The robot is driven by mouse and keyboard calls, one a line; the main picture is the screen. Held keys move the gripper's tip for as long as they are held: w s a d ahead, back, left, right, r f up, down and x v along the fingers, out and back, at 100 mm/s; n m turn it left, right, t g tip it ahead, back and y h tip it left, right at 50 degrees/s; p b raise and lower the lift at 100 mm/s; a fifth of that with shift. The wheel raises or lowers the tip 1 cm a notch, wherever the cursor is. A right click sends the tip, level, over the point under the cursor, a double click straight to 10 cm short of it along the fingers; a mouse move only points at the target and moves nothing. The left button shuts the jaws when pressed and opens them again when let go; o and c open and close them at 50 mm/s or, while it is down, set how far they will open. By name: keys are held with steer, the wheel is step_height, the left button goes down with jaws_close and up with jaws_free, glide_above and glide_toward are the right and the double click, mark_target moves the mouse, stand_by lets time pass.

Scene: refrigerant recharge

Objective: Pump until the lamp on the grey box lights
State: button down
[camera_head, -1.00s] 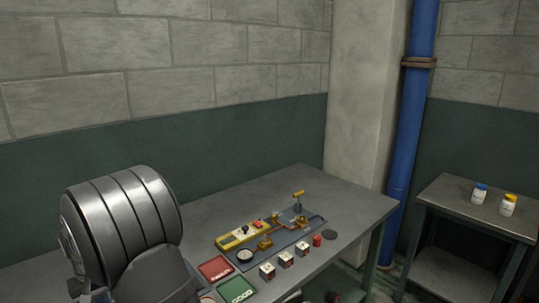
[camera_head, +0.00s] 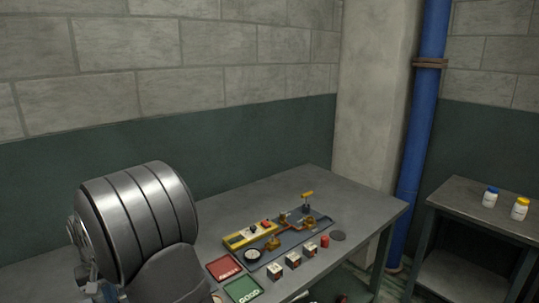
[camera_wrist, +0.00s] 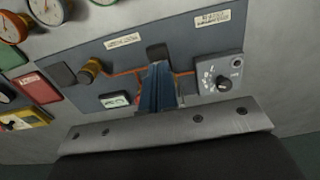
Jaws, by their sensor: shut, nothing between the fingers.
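A grey box (camera_wrist: 219,78) with a dark knob and scale sits on the grey panel (camera_wrist: 115,62) in the wrist view. A small round spot (camera_wrist: 237,62) at its upper corner looks dull; I see no glow. My gripper (camera_wrist: 158,70) shows as blue fingers, shut and empty, pointing over the panel near a dark block (camera_wrist: 158,52). I cannot tell whether it touches anything; it hides what lies beneath. In the head view, a post with a yellow T-handle (camera_head: 307,194), perhaps the pump, stands upright at the far end of a board (camera_head: 285,246). My gripper is not clearly visible there.
A brass fitting (camera_wrist: 90,70) and round gauges (camera_wrist: 47,10) are left of my fingers. In the head view, a red tray (camera_head: 223,268), a green tray (camera_head: 243,289) and small blocks (camera_head: 293,260) line the board. The table's (camera_head: 375,205) far right is clear.

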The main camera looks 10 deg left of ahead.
steer(key=shift+r, duration=0.3)
steer(key=shift+f, duration=2.7)
steer(key=shift+r, duration=2.7)
steer(key=shift+f, duration=0.15)
steer(key=shift+r, duration=0.25)
steer(key=shift+r, duration=2.5)
